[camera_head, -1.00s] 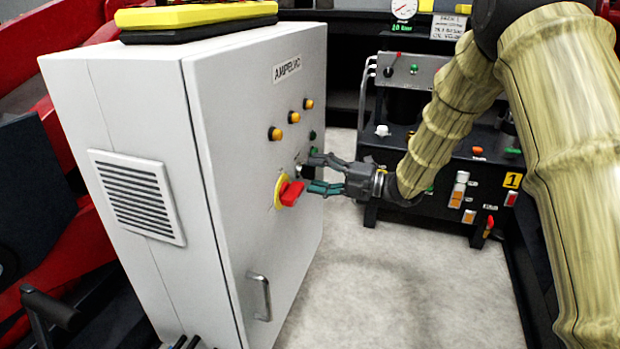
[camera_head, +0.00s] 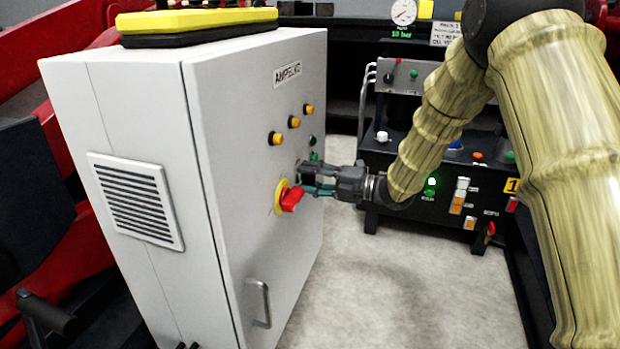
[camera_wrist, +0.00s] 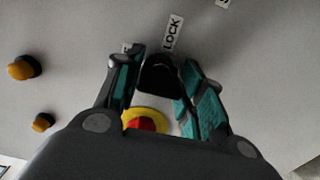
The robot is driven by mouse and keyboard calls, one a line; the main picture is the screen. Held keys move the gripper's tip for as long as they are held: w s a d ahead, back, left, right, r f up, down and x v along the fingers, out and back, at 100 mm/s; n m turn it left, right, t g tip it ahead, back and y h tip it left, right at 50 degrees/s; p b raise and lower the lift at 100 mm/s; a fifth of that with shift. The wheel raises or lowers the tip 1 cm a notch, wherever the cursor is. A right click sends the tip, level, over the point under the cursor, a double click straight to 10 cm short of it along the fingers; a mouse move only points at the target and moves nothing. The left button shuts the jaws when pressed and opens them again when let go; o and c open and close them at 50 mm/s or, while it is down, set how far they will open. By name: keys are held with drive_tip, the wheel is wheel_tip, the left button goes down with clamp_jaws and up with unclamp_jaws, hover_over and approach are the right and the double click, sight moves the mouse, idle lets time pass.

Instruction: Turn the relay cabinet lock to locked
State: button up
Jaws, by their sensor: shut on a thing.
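The white relay cabinet (camera_head: 240,110) stands at the left, its front face turned to the right. Its lock is a small dark knob (camera_wrist: 158,80) below a "LOCK" label (camera_wrist: 172,34) in the wrist view. My gripper (camera_head: 304,178) reaches the cabinet front from the right. In the wrist view, my gripper's fingers (camera_wrist: 160,88) stand on both sides of the knob and are shut on it. In the head view my fingers largely hide the knob. Which position the lock points to cannot be told.
A red rotary switch (camera_head: 291,198) on a yellow plate sits just below my fingers. Yellow buttons (camera_head: 294,122) are above, and a door handle (camera_head: 260,302) is lower down. A dark control console (camera_head: 455,190) stands behind my arm. Light floor (camera_head: 400,290) lies open in front.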

drive_tip(key=shift+r+p, duration=0.1)
drive_tip(key=shift+p, duration=0.2)
drive_tip(key=m+p, duration=0.1)
drive_tip(key=p, duration=0.1)
drive_tip(key=m+p, duration=0.2)
drive_tip(key=p, duration=0.1)
drive_tip(key=shift+r, duration=0.25)
drive_tip(key=m+p, duration=0.6)
drive_tip(key=p, duration=0.3)
drive_tip(key=m+p, duration=0.4)
drive_tip(key=p, duration=0.1)
drive_tip(key=shift+f+m, duration=0.15)
drive_tip(key=shift+m, duration=0.25)
drive_tip(key=shift+f+m+p, duration=0.15)
drive_tip(key=shift+m+p, duration=1.5)
drive_tip(key=shift+m, duration=0.35)
drive_tip(key=shift+f, duration=0.1)
drive_tip(key=o, duration=1)
drive_tip(key=shift+d, duration=0.15)
